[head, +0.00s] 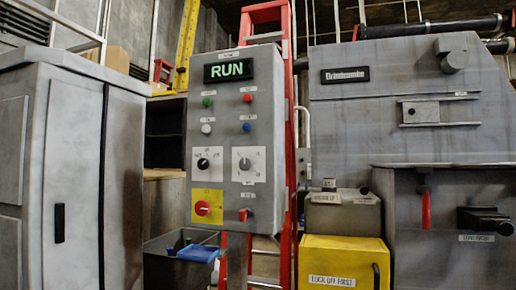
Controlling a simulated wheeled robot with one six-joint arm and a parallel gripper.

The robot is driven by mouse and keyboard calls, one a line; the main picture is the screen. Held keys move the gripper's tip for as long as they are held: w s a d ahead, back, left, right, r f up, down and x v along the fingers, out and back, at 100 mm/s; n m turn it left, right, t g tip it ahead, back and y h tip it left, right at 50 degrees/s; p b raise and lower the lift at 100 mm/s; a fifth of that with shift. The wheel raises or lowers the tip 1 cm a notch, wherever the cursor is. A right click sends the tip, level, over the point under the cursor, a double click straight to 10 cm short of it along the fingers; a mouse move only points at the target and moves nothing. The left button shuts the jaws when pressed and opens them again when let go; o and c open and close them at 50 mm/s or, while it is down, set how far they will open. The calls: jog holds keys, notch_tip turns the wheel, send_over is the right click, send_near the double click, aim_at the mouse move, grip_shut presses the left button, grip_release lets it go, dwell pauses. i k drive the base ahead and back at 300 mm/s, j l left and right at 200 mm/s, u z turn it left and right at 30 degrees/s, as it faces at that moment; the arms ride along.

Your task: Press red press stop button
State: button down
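A grey control panel (219,130) stands upright in the middle of the head view, with a green RUN display (229,70) at its top. A small round red button (248,98) is at its upper right, beside a green button (208,102). A white button (206,128) and a blue button (247,127) are below. Lower are two black dials, then a red rotary knob (202,208) on a yellow plate and a small red switch (243,214). The labels are too small to read, so I cannot tell which red control is the press stop. My gripper is not in view.
A grey cabinet (72,165) stands at the left. A red ladder (288,120) is behind the panel. A yellow box (343,262) marked LOCK OFF FIRST and a large grey machine (400,120) stand at the right. A dark bin (175,268) sits low beside the panel. No obstacle covers the panel front.

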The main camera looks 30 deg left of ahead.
aim_at(247, 98)
jog(key=u, duration=1.5)
